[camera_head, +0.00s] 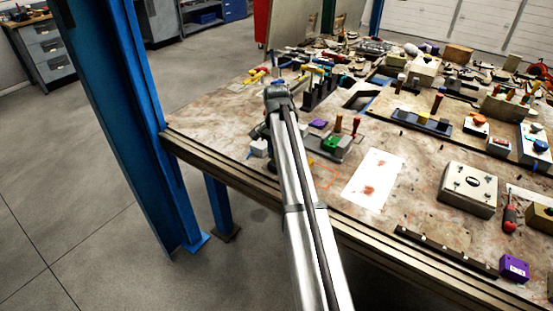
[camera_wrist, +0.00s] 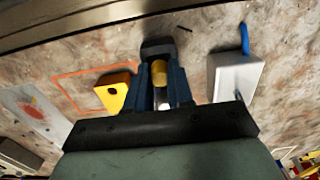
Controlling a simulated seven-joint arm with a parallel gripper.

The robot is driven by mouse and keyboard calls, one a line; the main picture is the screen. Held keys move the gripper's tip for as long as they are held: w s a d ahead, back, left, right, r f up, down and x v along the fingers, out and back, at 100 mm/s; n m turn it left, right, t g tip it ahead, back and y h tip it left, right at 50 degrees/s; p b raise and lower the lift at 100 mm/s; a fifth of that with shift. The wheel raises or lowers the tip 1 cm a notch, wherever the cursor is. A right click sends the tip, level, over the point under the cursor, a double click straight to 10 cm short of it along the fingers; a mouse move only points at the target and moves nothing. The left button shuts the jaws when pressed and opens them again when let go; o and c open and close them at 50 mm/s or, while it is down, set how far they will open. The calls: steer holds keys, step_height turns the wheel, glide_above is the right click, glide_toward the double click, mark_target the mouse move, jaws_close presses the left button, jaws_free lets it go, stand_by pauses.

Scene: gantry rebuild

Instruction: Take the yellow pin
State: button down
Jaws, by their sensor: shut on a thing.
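The yellow pin (camera_wrist: 159,73) is between the two dark fingers of my gripper (camera_wrist: 160,82) in the wrist view. My gripper is shut on it. A pale, whitish part shows directly below the yellow in the picture; I cannot tell whether it belongs to the pin. A dark block (camera_wrist: 157,48) shows just beyond the fingertips; I cannot tell whether the pin touches it or the tabletop. In the head view my own arm hides the gripper and the pin.
A yellow block (camera_wrist: 115,93) lies left of my gripper, and a white box with a blue lever (camera_wrist: 232,76) stands close on the right. The worktable (camera_head: 225,125) has its edge nearby. A tray with a green part (camera_head: 333,145) and a white sheet (camera_head: 372,180) lie right of my arm.

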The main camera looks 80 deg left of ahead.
steer(key=shift+r, duration=0.1)
steer(key=shift+r, duration=3.7)
